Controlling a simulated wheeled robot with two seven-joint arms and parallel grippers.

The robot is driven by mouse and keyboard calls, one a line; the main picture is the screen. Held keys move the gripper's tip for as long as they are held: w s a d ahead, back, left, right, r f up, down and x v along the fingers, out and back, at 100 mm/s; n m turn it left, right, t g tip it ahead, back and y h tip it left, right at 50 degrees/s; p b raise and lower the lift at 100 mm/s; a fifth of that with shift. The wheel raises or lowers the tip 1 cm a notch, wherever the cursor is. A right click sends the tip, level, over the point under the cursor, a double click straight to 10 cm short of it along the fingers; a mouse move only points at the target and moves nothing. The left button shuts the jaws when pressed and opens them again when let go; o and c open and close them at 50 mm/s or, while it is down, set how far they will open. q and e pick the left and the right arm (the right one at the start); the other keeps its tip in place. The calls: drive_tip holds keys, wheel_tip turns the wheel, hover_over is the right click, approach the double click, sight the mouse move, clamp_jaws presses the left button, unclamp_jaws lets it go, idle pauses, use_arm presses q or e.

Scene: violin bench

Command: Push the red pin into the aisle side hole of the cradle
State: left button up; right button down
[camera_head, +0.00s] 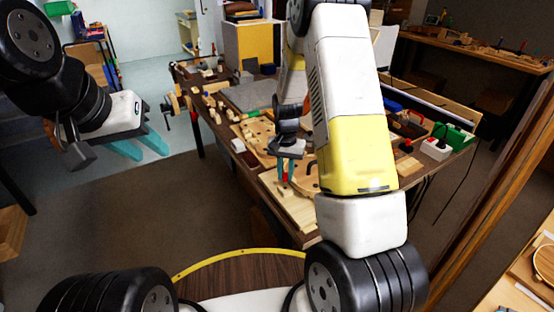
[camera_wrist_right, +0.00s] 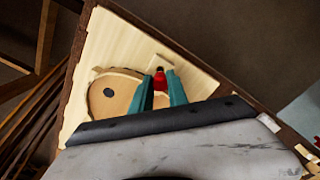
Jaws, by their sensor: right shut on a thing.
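The red pin (camera_wrist_right: 159,79) is between the teal fingers of my right gripper (camera_wrist_right: 160,92), which is shut on it. In the head view the pin (camera_head: 285,178) shows as a small red spot at the fingertips of this gripper (camera_head: 288,168), above a pale wooden board (camera_head: 298,209). In the wrist view the pin's far end is close to a small pale wooden block (camera_wrist_right: 158,62); I cannot tell whether they touch. A rounded wooden piece (camera_wrist_right: 122,92) with a dark round spot lies beside it. I cannot make out the cradle's holes. My left gripper (camera_head: 142,147) is open and empty, away from the bench.
The bench (camera_head: 211,120) carries several wooden parts behind my right gripper. A green box (camera_head: 452,137) and a white switch box (camera_head: 436,149) stand at its right end. The floor (camera_head: 130,205) below my left gripper is clear.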

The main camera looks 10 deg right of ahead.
sight(286, 174)
drive_tip(key=shift+f, duration=1.7)
drive_tip(key=c, duration=1.2)
unclamp_jaws()
drive_tip(key=shift+d, duration=0.1)
drive_tip(key=shift+r, duration=0.25)
drive_tip(key=r, duration=0.7)
drive_tip(key=shift+a+r, duration=0.15)
drive_tip(key=shift+a, duration=0.05)
